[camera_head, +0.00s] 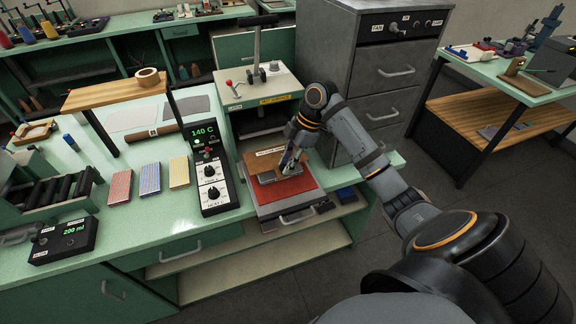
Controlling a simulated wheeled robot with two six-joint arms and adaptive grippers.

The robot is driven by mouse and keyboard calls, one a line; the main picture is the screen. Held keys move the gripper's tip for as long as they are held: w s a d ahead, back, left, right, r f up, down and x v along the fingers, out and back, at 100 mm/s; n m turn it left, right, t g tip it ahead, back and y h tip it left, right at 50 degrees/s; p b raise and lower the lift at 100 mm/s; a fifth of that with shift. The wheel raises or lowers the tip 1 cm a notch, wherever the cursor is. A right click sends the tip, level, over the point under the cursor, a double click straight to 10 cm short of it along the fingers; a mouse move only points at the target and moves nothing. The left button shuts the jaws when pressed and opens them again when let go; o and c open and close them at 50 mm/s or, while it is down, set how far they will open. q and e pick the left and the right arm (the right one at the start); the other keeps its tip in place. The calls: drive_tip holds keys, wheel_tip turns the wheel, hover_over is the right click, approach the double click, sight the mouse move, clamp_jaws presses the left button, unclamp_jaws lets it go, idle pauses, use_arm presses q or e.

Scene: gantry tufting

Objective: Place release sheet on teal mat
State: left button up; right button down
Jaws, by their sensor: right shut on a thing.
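A brown sheet (257,160) with a pale label strip, which looks like the release sheet, is at the front of the press. My right gripper (283,165) reaches down from the right and is shut at the sheet's right side. The sheet is over a red pad (286,191) on the press's pulled-out lower plate; I cannot tell if it touches the pad. The gripper's fingers are small and partly hidden. I cannot make out a separate teal mat; the bench top is green. My left gripper is not in view.
The press (262,88) with its lever stands behind the sheet. A control box reading 140 C (211,170) is close on the left. A wooden shelf (115,93) carries a tape roll (147,77). Red, blue and yellow striped blocks (150,178) lie on the bench. A grey drawer cabinet (385,75) stands behind my arm.

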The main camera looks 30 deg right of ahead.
drive_tip(key=shift+w+d+f, duration=0.35)
drive_tip(key=shift+f, duration=0.3)
drive_tip(key=shift+w+d+f, duration=0.3)
drive_tip(key=shift+f, duration=0.3)
wheel_tip(320, 180, down, 3)
drive_tip(key=shift+r+p, duration=0.15)
drive_tip(key=shift+p, duration=0.35)
drive_tip(key=shift+f, duration=0.25)
drive_tip(key=c, duration=1.2)
unclamp_jaws()
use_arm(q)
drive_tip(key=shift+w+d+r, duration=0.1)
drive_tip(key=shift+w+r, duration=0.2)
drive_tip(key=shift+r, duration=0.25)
use_arm(e)
drive_tip(key=shift+r, duration=0.25)
use_arm(q)
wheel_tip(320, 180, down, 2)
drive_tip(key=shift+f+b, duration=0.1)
drive_tip(key=shift+b, duration=1.1)
use_arm(e)
drive_tip(key=v, duration=1.1)
drive_tip(key=shift+d+r, duration=0.15)
drive_tip(key=shift+r, duration=0.25)
